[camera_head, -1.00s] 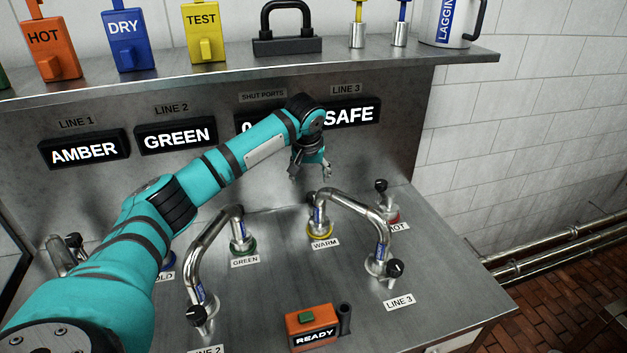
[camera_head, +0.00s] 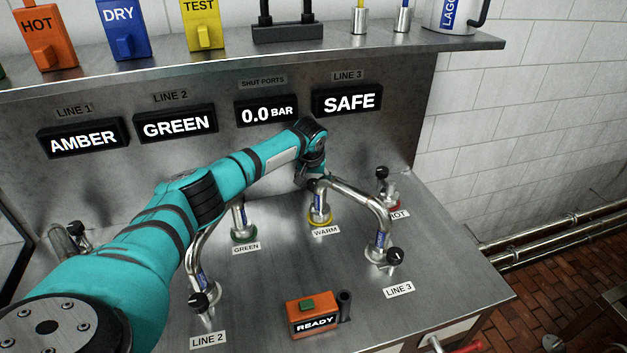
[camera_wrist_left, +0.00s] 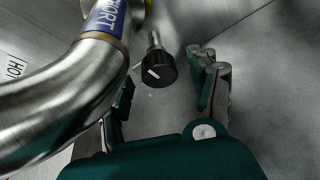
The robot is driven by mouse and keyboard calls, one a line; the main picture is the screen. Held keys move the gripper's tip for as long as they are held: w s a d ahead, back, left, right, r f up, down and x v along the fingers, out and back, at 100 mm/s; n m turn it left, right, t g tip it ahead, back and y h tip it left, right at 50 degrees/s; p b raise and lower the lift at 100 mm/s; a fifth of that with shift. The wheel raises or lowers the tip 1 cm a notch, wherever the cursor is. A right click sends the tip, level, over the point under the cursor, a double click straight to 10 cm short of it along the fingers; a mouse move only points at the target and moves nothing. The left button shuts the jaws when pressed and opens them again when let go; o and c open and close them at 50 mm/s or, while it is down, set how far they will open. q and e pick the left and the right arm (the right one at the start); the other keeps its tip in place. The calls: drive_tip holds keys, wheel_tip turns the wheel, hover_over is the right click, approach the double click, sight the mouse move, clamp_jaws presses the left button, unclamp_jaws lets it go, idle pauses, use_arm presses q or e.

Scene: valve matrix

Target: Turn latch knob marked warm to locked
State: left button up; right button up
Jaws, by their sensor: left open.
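The port marked WARM (camera_head: 320,218) has a yellow ring, and one end of a bent steel pipe (camera_head: 352,196) stands on it. In the left wrist view, a black latch knob (camera_wrist_left: 154,71) with a white line sticks out on a short stem beside the pipe's blue-labelled end (camera_wrist_left: 105,18). In the head view this knob is hidden behind my arm and the pipe. My left gripper (camera_head: 306,180) is behind the WARM port, pointing down. In the left wrist view its open fingers (camera_wrist_left: 165,82) are on either side of the knob, without visible contact. My right gripper is out of view.
The pipe's other end stands at LINE 3 (camera_head: 380,254). Another pipe (camera_head: 197,270) links LINE 2 and GREEN (camera_head: 244,233), partly behind my arm. The HOT port (camera_head: 390,202) is to the right. An orange READY box (camera_head: 313,315) stands in front. The panel reads SAFE (camera_head: 348,101).

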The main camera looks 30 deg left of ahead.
use_arm(q)
drive_tip(key=shift+f, duration=0.2)
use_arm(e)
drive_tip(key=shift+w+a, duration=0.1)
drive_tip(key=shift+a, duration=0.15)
use_arm(q)
drive_tip(key=shift+c, duration=1.2)
drive_tip(key=c, duration=0.9)
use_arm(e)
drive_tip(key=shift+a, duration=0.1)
